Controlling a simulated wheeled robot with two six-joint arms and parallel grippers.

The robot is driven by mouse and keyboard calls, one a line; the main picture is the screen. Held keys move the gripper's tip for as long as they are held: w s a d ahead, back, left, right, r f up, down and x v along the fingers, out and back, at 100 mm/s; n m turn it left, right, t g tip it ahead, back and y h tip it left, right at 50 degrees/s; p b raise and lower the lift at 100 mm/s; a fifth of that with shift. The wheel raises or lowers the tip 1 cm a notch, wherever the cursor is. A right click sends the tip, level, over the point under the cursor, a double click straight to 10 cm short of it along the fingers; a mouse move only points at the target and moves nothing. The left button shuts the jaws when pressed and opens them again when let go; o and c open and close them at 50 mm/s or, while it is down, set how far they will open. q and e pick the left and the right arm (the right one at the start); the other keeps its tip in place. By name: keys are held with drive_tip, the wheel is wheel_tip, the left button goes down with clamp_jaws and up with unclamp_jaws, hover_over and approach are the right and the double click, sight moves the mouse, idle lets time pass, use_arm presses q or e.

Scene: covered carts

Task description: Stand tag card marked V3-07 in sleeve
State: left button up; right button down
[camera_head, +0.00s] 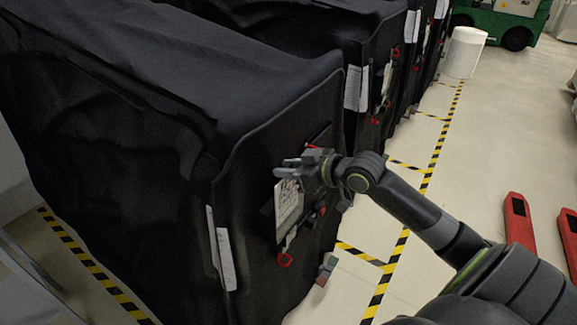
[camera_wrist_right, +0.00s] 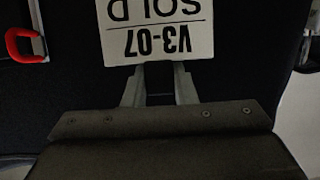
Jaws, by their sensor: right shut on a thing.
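A white tag card (camera_head: 288,207) with black print is at the end face of the nearest black-covered cart (camera_head: 240,170). In the right wrist view the card (camera_wrist_right: 157,32) reads V3-07, upside down, with more large letters partly cut off. My right gripper (camera_head: 286,172) is shut on the card's edge beside the V3-07 line; its fingers (camera_wrist_right: 159,78) also show in the wrist view. The card hangs below the fingers in the head view, close to the dark cover. I cannot tell whether it is inside a sleeve. My left gripper is not in view.
A red hook (camera_head: 285,259) is below the card, and a red loop (camera_wrist_right: 25,45) shows in the wrist view. White papers (camera_head: 222,250) hang at the cart's corner. More covered carts (camera_head: 330,30) stand behind.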

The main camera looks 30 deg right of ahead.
drive_tip(key=shift+f, duration=0.45)
drive_tip(key=shift+f+b, duration=0.95)
drive_tip(key=shift+f, duration=0.1)
drive_tip(key=c, duration=1.1)
unclamp_jaws()
